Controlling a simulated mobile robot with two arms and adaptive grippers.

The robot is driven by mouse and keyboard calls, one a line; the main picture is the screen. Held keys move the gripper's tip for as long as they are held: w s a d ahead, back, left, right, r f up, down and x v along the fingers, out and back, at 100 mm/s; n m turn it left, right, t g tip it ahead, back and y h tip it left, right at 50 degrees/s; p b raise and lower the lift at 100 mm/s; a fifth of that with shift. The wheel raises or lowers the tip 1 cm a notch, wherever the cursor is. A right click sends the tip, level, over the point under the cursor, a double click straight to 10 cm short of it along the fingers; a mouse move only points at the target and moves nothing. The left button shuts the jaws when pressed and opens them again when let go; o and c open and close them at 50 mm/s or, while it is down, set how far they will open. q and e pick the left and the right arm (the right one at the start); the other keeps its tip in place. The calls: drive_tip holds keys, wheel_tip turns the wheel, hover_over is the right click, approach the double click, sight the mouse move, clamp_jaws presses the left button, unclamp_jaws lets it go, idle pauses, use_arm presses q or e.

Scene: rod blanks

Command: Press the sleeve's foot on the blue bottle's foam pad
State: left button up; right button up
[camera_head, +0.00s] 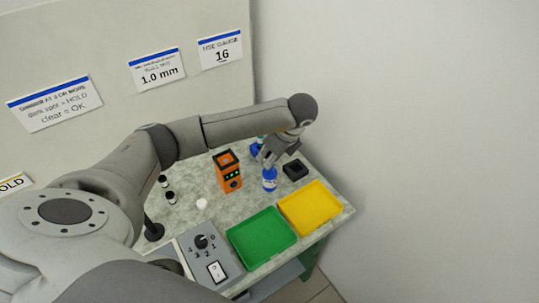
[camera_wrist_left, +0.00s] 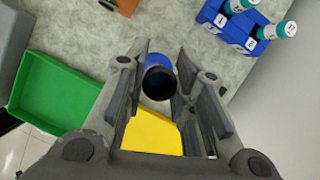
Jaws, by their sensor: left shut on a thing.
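The blue bottle (camera_head: 269,183) with a white label stands on the table just below my left gripper (camera_head: 267,161). In the left wrist view the left gripper (camera_wrist_left: 160,88) is shut on the sleeve (camera_wrist_left: 160,84), which shows as a dark round end between the fingers. A blue body, seemingly the bottle (camera_wrist_left: 157,60), shows right behind the sleeve. The sleeve's foot and the foam pad are hidden, so I cannot tell whether they touch. My right gripper is not in view.
A blue rack (camera_wrist_left: 231,30) with teal-and-white pieces stands behind the bottle. A black block (camera_head: 295,170) is close to its right. A yellow tray (camera_head: 335,196) and a green tray (camera_head: 262,262) lie in front; an orange device (camera_head: 228,172) stands left.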

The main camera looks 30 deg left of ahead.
use_arm(q)
drive_tip(key=shift+s, duration=0.1)
idle(0.4)
drive_tip(key=shift+r+p, duration=0.7)
drive_tip(key=shift+r, duration=0.25)
wheel_tip(320, 180, up, 5)
drive_tip(key=p, duration=0.2)
drive_tip(key=shift+p, duration=0.35)
